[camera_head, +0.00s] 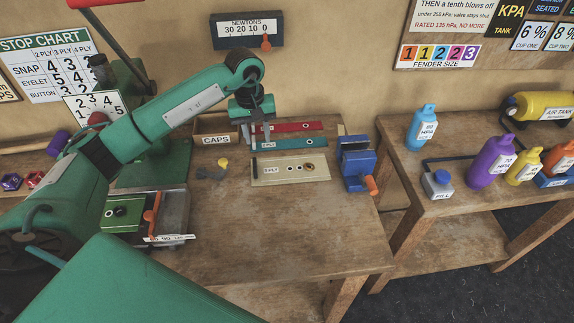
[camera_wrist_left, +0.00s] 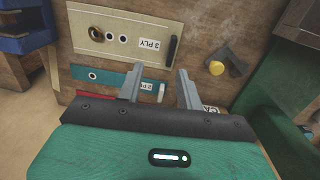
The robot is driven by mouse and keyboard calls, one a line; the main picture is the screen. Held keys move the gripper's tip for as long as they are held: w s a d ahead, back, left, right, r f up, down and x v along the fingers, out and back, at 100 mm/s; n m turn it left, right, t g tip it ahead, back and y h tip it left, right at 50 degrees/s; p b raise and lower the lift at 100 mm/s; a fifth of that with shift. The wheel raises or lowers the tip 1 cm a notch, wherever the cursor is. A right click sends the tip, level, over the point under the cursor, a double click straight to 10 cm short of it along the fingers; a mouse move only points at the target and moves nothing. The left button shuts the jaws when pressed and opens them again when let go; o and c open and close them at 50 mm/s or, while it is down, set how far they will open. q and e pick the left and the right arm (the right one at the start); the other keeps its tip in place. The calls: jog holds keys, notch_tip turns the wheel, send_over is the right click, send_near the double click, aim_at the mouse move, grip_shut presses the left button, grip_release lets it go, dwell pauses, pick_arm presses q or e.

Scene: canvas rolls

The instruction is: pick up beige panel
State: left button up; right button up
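The beige panel (camera_head: 310,169) lies flat on the workbench, with a "3 PLY" label, a dark bar at its left end and a ringed hole toward its right. It also shows whole in the left wrist view (camera_wrist_left: 138,50), beyond my fingertips. My left gripper (camera_head: 257,143) is open and empty above the left ends of the red and teal panels, behind the beige panel. Its two grey fingers (camera_wrist_left: 159,85) stand apart in the left wrist view, near the "2 PLY" end of the teal panel. My right gripper is not in view.
The teal panel (camera_head: 300,142) and red panel (camera_head: 298,127) lie just behind the beige one. A CAPS box (camera_head: 211,126), a yellow-knobbed piece (camera_head: 223,163) and a blue vise (camera_head: 357,165) stand close by. The bench front (camera_head: 270,235) is clear.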

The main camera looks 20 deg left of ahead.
pick_arm(q)
jog(key=a, duration=0.2)
jog(key=p, duration=0.3)
send_over(255, 164)
jog(key=shift+y, duration=0.4)
notch_tip(255, 164, down, 8)
jog(key=shift+s+r, duration=0.1)
jog(key=shift+f+p, duration=0.55)
notch_tip(255, 164, down, 3)
jog(key=shift+f+p, duration=0.15)
jog(key=shift+p, duration=0.8)
jog(key=shift+f, duration=0.45)
grip_shut()
